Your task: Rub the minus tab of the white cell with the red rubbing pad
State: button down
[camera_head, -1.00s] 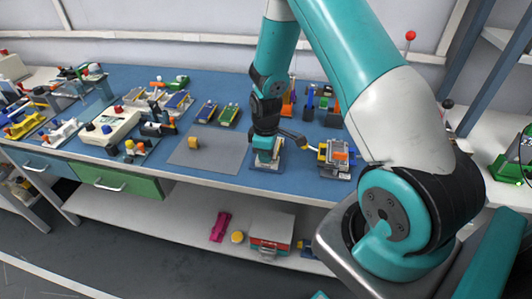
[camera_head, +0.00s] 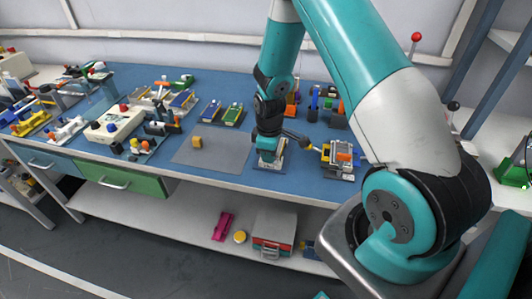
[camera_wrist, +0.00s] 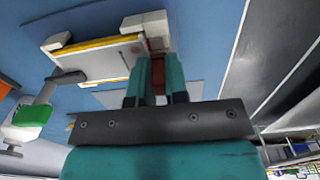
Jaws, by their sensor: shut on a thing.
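The white cell (camera_wrist: 105,62) lies flat in a holder with pale corner blocks (camera_wrist: 145,24) in the wrist view; a yellow strip shows along its far edge. My gripper (camera_wrist: 157,80) is shut on the red rubbing pad (camera_wrist: 156,68), which shows between the teal fingers. The pad is right at the cell's right-hand end, by a corner block. I cannot tell whether it touches a tab; the minus tab is hidden by the pad and fingers. In the head view my gripper (camera_head: 267,158) is low over the holder (camera_head: 275,162) on the blue bench.
A grey mat (camera_head: 215,160) with a small yellow block (camera_head: 197,141) lies left of the holder. A yellow-and-orange fixture (camera_head: 340,157) stands close on the right. A dark clamp lever (camera_wrist: 66,77) reaches the cell's left side.

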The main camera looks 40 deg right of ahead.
jog(key=shift+w+a, duration=0.45)
jog(key=shift+w, duration=0.1)
jog(key=shift+s+d, duration=0.5)
jog(key=shift+s, duration=0.2)
dwell(0.7)
notch_tip(320, 180, up, 7)
jog(key=p, duration=0.6)
dwell(0.5)
